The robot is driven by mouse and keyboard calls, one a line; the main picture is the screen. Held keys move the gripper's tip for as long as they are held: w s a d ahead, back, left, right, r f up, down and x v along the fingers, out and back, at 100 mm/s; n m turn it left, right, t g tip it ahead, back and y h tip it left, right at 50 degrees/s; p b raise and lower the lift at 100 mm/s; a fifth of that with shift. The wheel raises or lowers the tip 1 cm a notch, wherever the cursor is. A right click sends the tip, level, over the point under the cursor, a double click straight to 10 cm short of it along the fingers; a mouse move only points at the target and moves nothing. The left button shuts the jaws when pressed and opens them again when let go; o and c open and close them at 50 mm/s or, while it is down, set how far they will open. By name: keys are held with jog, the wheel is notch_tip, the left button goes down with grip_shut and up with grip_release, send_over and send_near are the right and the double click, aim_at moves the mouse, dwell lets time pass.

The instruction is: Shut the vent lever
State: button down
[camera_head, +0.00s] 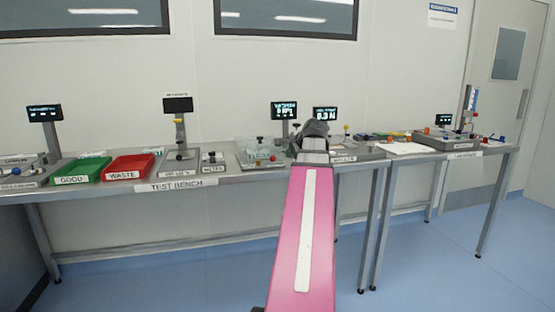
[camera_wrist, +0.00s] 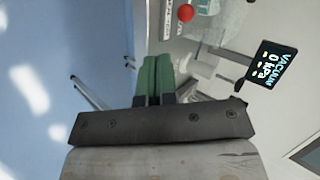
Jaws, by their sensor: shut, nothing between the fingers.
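My gripper (camera_wrist: 152,60) shows in the wrist view with its green fingers together and nothing between them. A red ball knob (camera_wrist: 185,13) is at the top of the wrist view, beyond the fingertips and apart from them. I cannot tell whether it belongs to the vent lever; no lever arm is clear. A screen reading "VACUUM 0 kPa" (camera_wrist: 271,65) is at the right of the wrist view. In the head view my arm reaches over the bench and hides the fingertips and part of the station with clear parts (camera_head: 258,152).
The test bench (camera_head: 230,178) runs along the wall. A green GOOD tray (camera_head: 80,171) and a red WASTE tray (camera_head: 128,168) are at left. Screens stand behind the station, including the vacuum screen (camera_head: 284,111). A second bench with fixtures (camera_head: 445,138) is at right. Floor in front is clear.

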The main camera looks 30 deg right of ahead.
jog(key=w+f, duration=0.1)
jog(key=w, duration=0.2)
jog(key=w+f, duration=0.2)
jog(key=w, duration=0.1)
jog(key=w+f, duration=0.2)
jog(key=w, duration=0.1)
jog(key=shift+w+d, duration=0.35)
jog(key=shift+w, duration=0.05)
jog(key=shift+w+f, duration=0.15)
jog(key=shift+w, duration=0.5)
jog(key=shift+a, duration=0.1)
jog(key=shift+w+d, duration=1)
jog(key=shift+w, duration=0.05)
jog(key=shift+s+a, duration=0.1)
